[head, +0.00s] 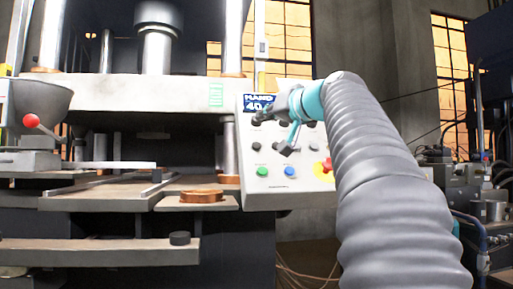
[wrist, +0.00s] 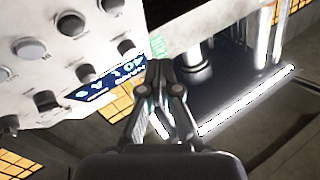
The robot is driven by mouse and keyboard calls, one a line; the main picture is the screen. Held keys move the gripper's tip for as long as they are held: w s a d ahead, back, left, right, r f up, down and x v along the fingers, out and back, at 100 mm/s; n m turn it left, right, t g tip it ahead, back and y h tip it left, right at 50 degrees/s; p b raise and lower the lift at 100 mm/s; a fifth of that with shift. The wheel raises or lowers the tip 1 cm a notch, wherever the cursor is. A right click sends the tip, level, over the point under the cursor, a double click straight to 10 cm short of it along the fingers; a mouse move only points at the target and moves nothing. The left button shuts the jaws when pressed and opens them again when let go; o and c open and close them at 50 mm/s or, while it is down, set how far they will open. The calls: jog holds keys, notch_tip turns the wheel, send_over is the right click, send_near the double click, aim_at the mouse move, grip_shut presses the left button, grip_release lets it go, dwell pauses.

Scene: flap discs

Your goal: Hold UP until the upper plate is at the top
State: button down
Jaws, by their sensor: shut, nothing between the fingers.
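The press's upper plate (head: 150,95) is the wide pale block across the columns in the head view, with a clear gap beneath it. The control panel (head: 254,186) stands to its right, with a blue display (head: 258,103) reading HAND and 40 above several dark knobs or buttons. No label marked UP is legible.
Green (head: 262,171), blue (head: 290,172) and red (head: 327,165) buttons sit low on the panel. A hopper (head: 38,103) and a red-knobbed lever (head: 31,121) are at the left. A copper-coloured disc (head: 202,196) lies on the press's front ledge. Machinery (head: 470,185) stands at the right.

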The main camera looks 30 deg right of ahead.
aim_at(256, 146)
jog(key=shift+w+d+f+b, duration=0.2)
jog(key=shift+w+f+b, duration=0.05)
jog(key=shift+w+f, duration=0.55)
jog(key=shift+w+d+f+b, duration=0.3)
jog(key=shift+w+f, duration=0.35)
jog(key=shift+w, duration=0.25)
jog(key=shift+w+d+f+b, duration=0.15)
jog(key=shift+w+f+b, duration=0.1)
jog(key=shift+w+f, duration=0.55)
jog(key=shift+w, duration=0.1)
jog(key=shift+w+d+f, duration=0.15)
jog(key=shift+w+f, duration=0.1)
